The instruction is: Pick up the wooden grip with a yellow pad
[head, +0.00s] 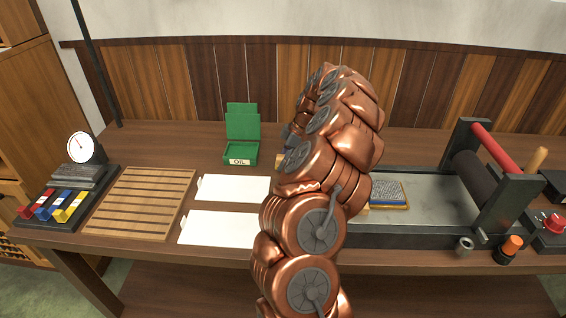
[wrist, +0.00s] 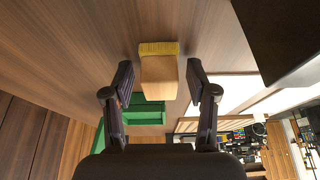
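The wooden grip (wrist: 159,80) shows in the wrist view as a pale wood block with a yellow pad (wrist: 158,48) on its far end. My gripper (wrist: 160,73) is open, with one dark finger on each side of the block. Gaps show between the block and both fingers, so it is not clamped. The yellow pad lies just beyond the fingertips. In the head view my copper-coloured arm hides the gripper and nearly all of the grip.
An open green oil box (head: 241,140) stands left of my arm, with white sheets (head: 232,189) and a slatted wooden rack (head: 140,204) nearby. A press (head: 435,195) with a red roller stands to the right.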

